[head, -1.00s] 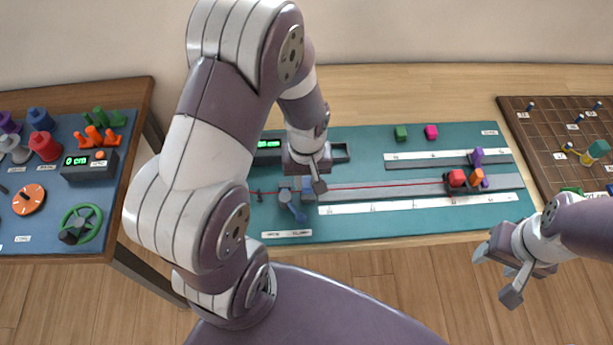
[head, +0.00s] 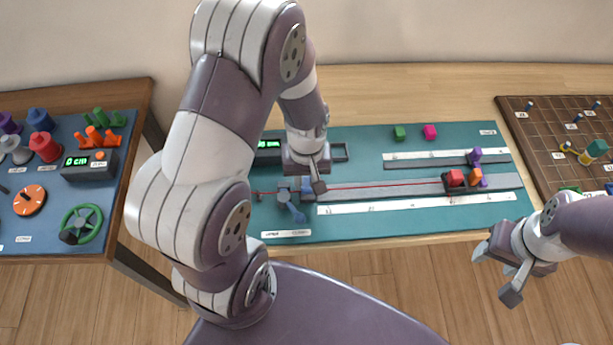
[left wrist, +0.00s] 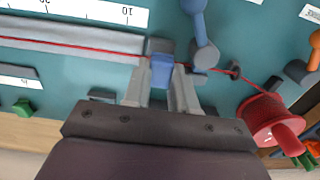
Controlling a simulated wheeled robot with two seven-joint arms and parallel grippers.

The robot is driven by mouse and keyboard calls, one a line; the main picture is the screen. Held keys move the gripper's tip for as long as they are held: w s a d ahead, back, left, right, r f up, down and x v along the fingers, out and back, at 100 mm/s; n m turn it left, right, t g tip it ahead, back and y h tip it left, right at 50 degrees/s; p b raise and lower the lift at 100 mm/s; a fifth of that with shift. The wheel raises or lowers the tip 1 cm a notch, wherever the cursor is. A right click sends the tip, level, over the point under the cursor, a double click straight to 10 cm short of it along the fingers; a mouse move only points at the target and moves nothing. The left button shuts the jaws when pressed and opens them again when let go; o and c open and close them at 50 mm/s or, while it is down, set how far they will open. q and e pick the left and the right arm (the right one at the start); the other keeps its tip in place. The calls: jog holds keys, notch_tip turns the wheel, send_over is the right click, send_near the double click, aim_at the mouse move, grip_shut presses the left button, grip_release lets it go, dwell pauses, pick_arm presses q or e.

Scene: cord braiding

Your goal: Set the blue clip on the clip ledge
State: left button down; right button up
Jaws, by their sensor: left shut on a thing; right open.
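My left gripper (head: 312,186) is over the left end of the long grey rail (head: 385,190). In the left wrist view its two fingers (left wrist: 163,95) are shut on a small blue block, which looks like the blue clip (left wrist: 162,72). The clip is right beside a grey block (left wrist: 160,46) and the red cord (left wrist: 80,45); I cannot tell whether it touches them. In the head view the arm mostly hides it. My right gripper (head: 497,272) is open and empty, off the table's front edge. I cannot tell for sure which part is the clip ledge.
A blue lever (head: 290,206) stands close to the left gripper. A red spool (left wrist: 268,120) lies nearby.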

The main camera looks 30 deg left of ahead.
pick_arm(q)
jog(key=shift+f, duration=0.5)
jog(key=shift+f, duration=0.1)
jog(key=shift+f+b, duration=0.3)
jog(key=shift+b, duration=0.05)
jog(key=c, duration=0.8)
grip_release()
jog(key=shift+r, duration=0.1)
notch_tip(320, 180, up, 8)
jog(key=p, duration=0.8)
